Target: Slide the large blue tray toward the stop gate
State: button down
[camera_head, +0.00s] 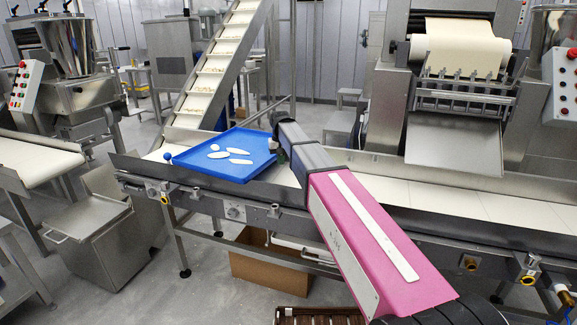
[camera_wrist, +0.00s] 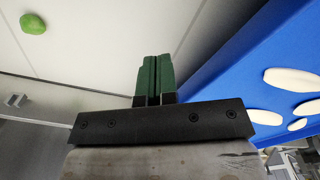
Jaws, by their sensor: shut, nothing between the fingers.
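The large blue tray (camera_head: 200,167) lies on the white conveyor belt, with several flat white pieces (camera_head: 238,152) on it. Its wall fills the right of the wrist view (camera_wrist: 215,72). My gripper (camera_head: 279,150) is at the tray's right edge, with its fingers low beside the wall. In the wrist view, the green fingers (camera_wrist: 153,78) are together with nothing between them. I cannot tell whether they touch the tray. I cannot clearly make out a stop gate; a small blue ball (camera_head: 167,156) shows at the tray's left end.
A green piece (camera_wrist: 33,23) lies on the belt, apart from my fingers. An inclined conveyor (camera_head: 218,60) rises behind the tray. Metal rails border the belt. A roller machine (camera_head: 455,90) stands at the right, and a cardboard box (camera_head: 265,268) is below.

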notch_tip(320, 180, up, 8)
jog(key=shift+f, duration=0.2)
dwell(0.5)
jog(key=shift+s, duration=0.1)
